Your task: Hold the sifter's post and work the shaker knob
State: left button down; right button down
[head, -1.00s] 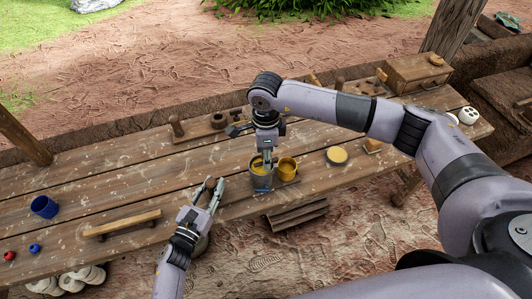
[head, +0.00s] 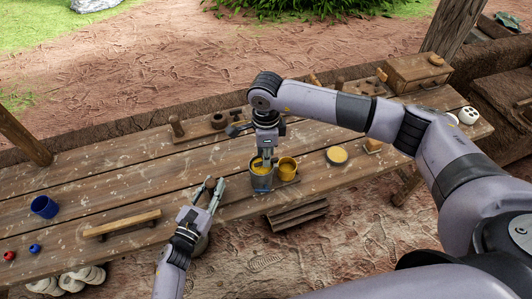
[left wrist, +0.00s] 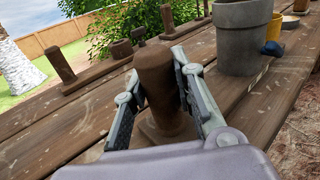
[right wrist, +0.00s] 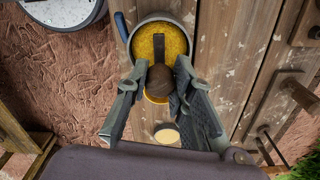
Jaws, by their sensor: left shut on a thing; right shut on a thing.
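The brown wooden post (left wrist: 157,85) stands upright on a square base in the left wrist view. My left gripper (head: 212,186) is shut around it at the table's front edge; the post is mostly hidden in the head view. A grey bucket (head: 261,182) stands just right of it and also shows in the left wrist view (left wrist: 242,40). In the right wrist view, a round brown knob (right wrist: 159,79) sits below a dark bar (right wrist: 159,48) over a grainy yellow surface (right wrist: 176,45) inside the bucket's rim. My right gripper (head: 266,160) reaches down from above, shut on the knob.
A yellow cup (head: 287,169) stands close right of the bucket. A pale yellow disc (head: 337,155) lies further right. A wooden bar (head: 122,223) and a blue cup (head: 44,207) are at the left. Wooden items line the back edge. The middle left of the table is clear.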

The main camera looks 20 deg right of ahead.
jog(key=shift+a, duration=1.8)
jog(key=c, duration=1.4)
grip_release()
jog(key=shift+d, duration=0.1)
notch_tip(320, 180, up, 12)
